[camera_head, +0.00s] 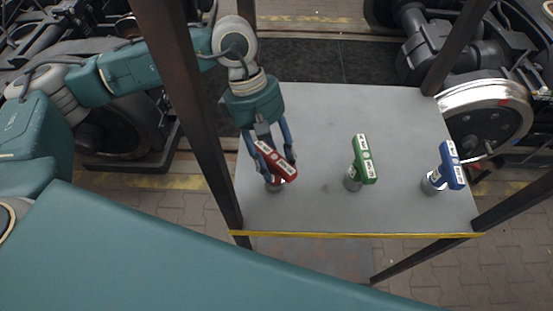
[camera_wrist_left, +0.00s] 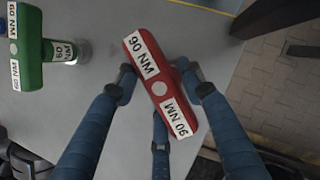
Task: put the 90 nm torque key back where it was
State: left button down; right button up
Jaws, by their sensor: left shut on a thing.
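The red T-shaped torque key (camera_head: 275,160) is labelled 90 NM on its handle. It also shows in the left wrist view (camera_wrist_left: 159,88), with the label readable on both halves of the handle. My left gripper (camera_head: 270,165) is shut around this key, just below its red handle, with blue fingers on either side. The key's metal lower end points down over the left part of the grey table (camera_head: 315,120); I cannot tell whether it touches the top. My right gripper is not in view.
A green torque key (camera_head: 364,158) stands on the middle of the table and a blue one (camera_head: 451,166) at its right. Dark posts (camera_head: 190,110) rise at the table's corners. A yellow strip (camera_head: 350,234) marks the near edge. The far part of the tabletop is clear.

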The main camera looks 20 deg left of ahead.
pick_arm(q)
jog(key=c, duration=1.1)
grip_release()
jog(key=shift+r+p, duration=0.2)
jog(key=shift+p, duration=0.15)
jog(key=shift+w+a+r+b, duration=0.1)
jog(key=shift+w+r+b, duration=0.1)
jog(key=shift+b, duration=0.15)
jog(key=b+v, duration=0.3)
jog(key=v, duration=0.8)
jog(key=shift+s+r, duration=0.15)
